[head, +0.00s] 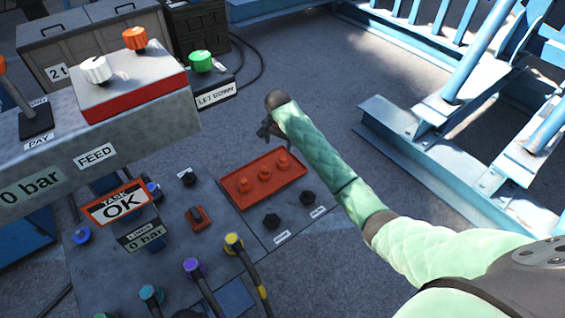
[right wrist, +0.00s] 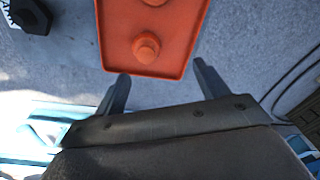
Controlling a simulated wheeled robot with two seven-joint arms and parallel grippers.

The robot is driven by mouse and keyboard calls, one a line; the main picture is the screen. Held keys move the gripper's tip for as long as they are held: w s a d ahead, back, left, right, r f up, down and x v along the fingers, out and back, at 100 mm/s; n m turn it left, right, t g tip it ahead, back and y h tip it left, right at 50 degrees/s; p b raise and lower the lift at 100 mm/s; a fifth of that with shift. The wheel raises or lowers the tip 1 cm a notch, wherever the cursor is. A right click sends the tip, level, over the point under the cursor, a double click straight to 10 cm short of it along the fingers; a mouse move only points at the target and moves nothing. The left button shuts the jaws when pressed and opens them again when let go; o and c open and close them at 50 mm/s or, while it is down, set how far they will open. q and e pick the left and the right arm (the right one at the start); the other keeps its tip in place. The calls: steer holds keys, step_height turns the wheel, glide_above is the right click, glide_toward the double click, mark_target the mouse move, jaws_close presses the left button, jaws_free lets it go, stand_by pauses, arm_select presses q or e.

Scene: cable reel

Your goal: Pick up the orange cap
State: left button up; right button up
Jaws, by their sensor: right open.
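Three orange caps stand in a row in a shallow orange tray (head: 270,187) on the console: a far one (head: 283,162), a middle one (head: 265,173) and a near one (head: 243,185). My right gripper (head: 268,133) is above the tray's far end, partly hidden by its own arm. In the right wrist view its two fingers (right wrist: 161,82) are apart with nothing between them. An orange cap (right wrist: 146,46) lies just ahead of the fingers, inside the tray's end (right wrist: 118,30). Another cap is cut off at the top edge. My left gripper is out of view.
Two black knobs (head: 271,221) (head: 308,198) sit beside the tray. Cables with yellow (head: 234,243) and purple plugs rise from the console nearby. A raised box with white and orange knobs (head: 134,38) stands at the left. Blue steel framing (head: 430,165) is at the right.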

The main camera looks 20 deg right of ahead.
mark_target(282, 157)
steer(key=shift+s+d+f+m+g, duration=0.1)
steer(key=shift+s+f+m+g, duration=0.15)
steer(key=shift+f+m, duration=0.5)
steer(key=m, duration=0.3)
steer(key=shift+s+f, duration=0.1)
steer(key=shift+s, duration=0.1)
steer(key=shift+d+f+p, duration=0.15)
steer(key=shift+f+p, duration=0.25)
steer(key=shift+f, duration=0.9)
steer(key=f, duration=0.1)
steer(key=f+p, duration=0.1)
steer(key=f, duration=0.1)
steer(key=shift+s+d+f, duration=0.3)
steer(key=shift+f, duration=0.1)
steer(key=shift+f+p, duration=0.3)
steer(key=shift+f, duration=0.3)
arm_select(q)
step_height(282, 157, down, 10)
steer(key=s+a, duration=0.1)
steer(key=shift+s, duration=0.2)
arm_select(e)
steer(key=shift+c, duration=0.2)
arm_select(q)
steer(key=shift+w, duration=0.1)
arm_select(e)
steer(key=c, duration=1.1)
